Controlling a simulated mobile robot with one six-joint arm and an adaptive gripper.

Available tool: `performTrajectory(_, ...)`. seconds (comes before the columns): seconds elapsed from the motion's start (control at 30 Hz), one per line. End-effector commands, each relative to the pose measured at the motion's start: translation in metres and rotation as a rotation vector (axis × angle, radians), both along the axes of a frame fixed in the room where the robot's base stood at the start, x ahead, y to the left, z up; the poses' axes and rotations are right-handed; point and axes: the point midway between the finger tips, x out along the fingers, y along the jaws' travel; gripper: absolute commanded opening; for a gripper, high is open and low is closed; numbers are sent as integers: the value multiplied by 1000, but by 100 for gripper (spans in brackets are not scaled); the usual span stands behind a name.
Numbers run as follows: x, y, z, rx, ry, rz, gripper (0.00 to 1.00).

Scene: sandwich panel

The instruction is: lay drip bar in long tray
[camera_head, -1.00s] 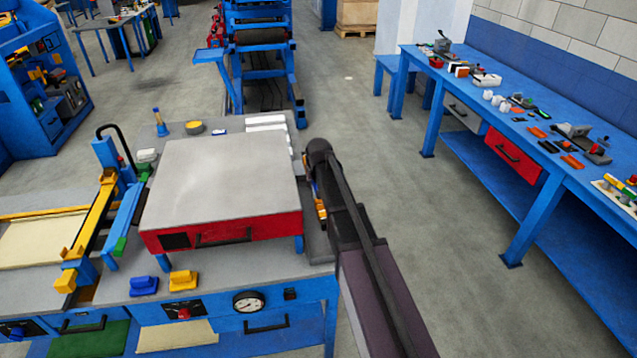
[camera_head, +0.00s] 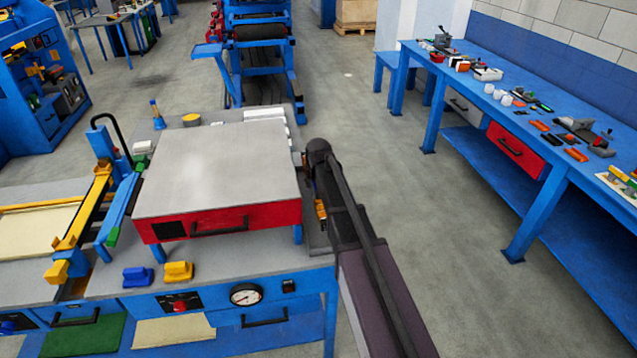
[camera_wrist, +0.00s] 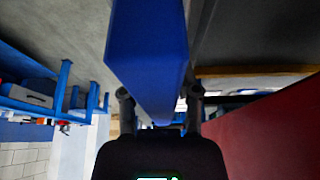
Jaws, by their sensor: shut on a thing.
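My gripper (camera_wrist: 160,101) is shut on a blue bar (camera_wrist: 148,45), which I take for the drip bar; it runs between the two fingers in the wrist view. In the head view my arm reaches along the right side of the red press box, and the arm hides the fingers and most of the bar. A narrow dark grey strip (camera_head: 315,240) on the bench right of the box may be the long tray. It is mostly covered, and I cannot tell whether the bar touches it.
The red box with a grey top (camera_head: 215,170) stands close left of my arm; its red side (camera_wrist: 265,135) fills the wrist view's right. A blue and a yellow block (camera_head: 178,271) sit in front. A blue workbench (camera_head: 540,125) with small parts stands right, across open floor.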

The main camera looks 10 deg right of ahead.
Motion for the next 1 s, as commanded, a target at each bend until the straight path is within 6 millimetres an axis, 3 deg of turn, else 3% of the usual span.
performTrajectory(1.0, 0, 1, -60, 1, 0, 1, 0)
